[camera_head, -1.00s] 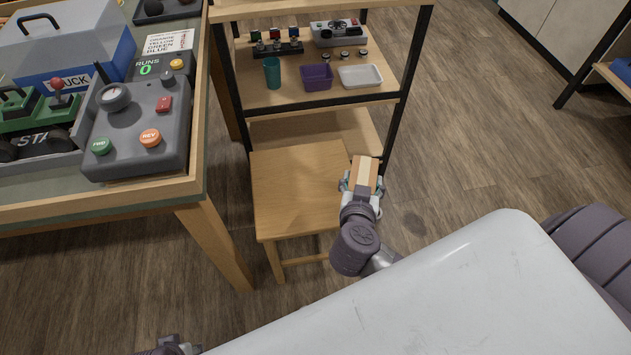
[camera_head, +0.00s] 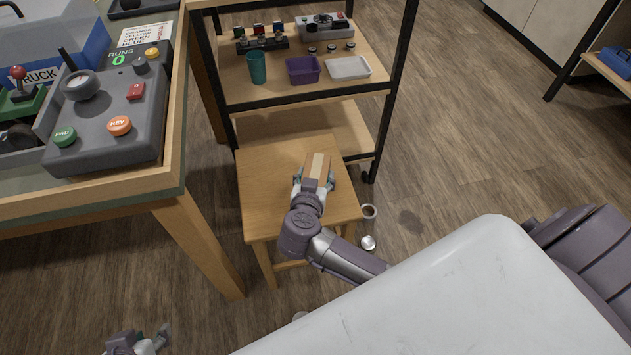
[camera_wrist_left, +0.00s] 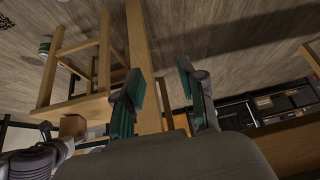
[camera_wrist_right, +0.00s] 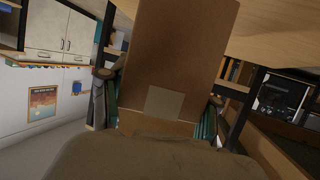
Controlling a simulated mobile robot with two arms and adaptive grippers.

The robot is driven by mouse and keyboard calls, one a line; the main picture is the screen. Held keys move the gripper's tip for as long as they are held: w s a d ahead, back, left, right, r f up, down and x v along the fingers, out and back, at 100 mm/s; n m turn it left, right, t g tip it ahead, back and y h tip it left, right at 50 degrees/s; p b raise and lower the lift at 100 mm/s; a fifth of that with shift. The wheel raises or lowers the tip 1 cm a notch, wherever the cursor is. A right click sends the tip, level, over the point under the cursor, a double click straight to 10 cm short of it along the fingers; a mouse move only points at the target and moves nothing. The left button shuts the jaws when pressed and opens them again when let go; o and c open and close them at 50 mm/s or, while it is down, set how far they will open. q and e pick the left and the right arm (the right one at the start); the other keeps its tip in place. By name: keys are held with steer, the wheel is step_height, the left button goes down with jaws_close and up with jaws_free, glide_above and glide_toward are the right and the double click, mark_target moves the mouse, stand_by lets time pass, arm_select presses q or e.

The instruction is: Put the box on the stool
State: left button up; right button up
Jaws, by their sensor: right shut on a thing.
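The box (camera_head: 317,166) is a small tan cardboard box with a paler strip along its top. My right gripper (camera_head: 314,183) is shut on it, over the right part of the wooden stool's seat (camera_head: 262,185). In the right wrist view the box (camera_wrist_right: 175,50) fills the space between the fingers, with the pale wooden seat close by. Whether the box touches the seat I cannot tell. My left gripper (camera_head: 145,342) is low at the bottom left, away from the stool. In the left wrist view its fingers (camera_wrist_left: 160,72) are apart and empty.
The workbench (camera_head: 100,200) with a control panel (camera_head: 112,115) stands left of the stool. A shelf rack (camera_head: 300,98) with a teal cup (camera_head: 257,68), purple bin (camera_head: 303,70) and white tray (camera_head: 349,67) stands behind. Small round items (camera_head: 368,243) lie on the floor right of the stool.

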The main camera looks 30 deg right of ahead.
steer(key=shift+f, duration=0.4)
arm_select(q)
steer(key=shift+w+d+r+t, duration=0.25)
steer(key=shift+w+t, duration=0.1)
steer(key=shift+w, duration=0.15)
steer(key=shift+w+d+r+t, duration=0.1)
steer(key=shift+w+r+t, duration=0.2)
steer(key=shift+w, duration=0.2)
arm_select(e)
steer(key=shift+f, duration=0.1)
steer(key=o, duration=1.2)
steer(key=shift+c, duration=0.2)
arm_select(q)
steer(key=shift+s+a+f, duration=0.1)
steer(key=shift+s+f, duration=0.1)
